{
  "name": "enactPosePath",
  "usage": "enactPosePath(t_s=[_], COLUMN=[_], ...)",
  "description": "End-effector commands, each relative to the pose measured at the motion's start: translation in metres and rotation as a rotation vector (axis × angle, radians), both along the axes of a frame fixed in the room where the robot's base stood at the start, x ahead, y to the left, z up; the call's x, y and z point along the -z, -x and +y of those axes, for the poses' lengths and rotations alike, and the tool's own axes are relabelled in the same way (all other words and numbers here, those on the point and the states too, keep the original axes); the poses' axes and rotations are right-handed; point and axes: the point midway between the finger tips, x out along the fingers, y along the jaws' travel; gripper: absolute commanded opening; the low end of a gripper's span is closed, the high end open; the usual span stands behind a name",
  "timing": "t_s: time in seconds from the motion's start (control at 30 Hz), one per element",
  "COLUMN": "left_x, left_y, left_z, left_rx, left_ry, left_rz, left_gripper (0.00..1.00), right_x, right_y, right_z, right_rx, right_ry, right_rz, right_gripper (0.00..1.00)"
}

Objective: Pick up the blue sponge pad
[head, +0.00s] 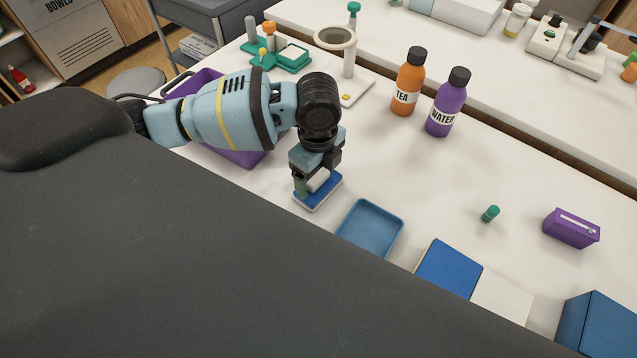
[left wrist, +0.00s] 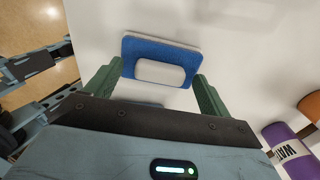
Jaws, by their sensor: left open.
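The blue sponge pad (head: 321,195) lies on the white table below my left gripper in the head view. It has a white layer beneath and a white raised block on top. In the left wrist view the blue sponge pad (left wrist: 134,48) lies between and just beyond the fingertips. My left gripper (head: 315,185) points down over the pad in the head view. In the left wrist view my left gripper (left wrist: 158,80) is open, with one green finger on each side of the white block. Whether the fingers touch the pad cannot be told. My right gripper is not in view.
A blue tray (head: 371,229) stands just right of the pad. A purple bin (head: 246,156) is behind my left arm. An orange tea bottle (head: 407,85) and a purple water bottle (head: 446,105) stand further back. A purple box (head: 571,229) sits right; table between is mostly clear.

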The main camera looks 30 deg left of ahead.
Motion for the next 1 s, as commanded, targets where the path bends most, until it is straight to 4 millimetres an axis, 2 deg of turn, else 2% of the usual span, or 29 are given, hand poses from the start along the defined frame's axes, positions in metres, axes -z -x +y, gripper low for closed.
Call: enactPosePath(t_s=[0.1,0.47,0.77,1.0], left_x=[-0.001,-0.001,-0.003,-0.021], left_y=[0.0,0.0,0.0,-0.001], left_z=[0.0,0.0,0.0,0.0], left_rx=[0.0,0.0,0.0,0.0], left_ry=[0.0,0.0,0.0,0.002], left_rz=[-0.001,-0.001,-0.002,-0.004], left_gripper=[0.82,0.35,0.33,0.33], right_x=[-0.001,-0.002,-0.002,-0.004], right_y=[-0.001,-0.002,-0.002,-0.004], right_z=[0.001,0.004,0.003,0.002], right_rx=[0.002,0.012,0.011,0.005], right_ry=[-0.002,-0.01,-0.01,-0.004], right_rz=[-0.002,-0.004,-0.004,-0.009], right_gripper=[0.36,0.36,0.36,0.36])
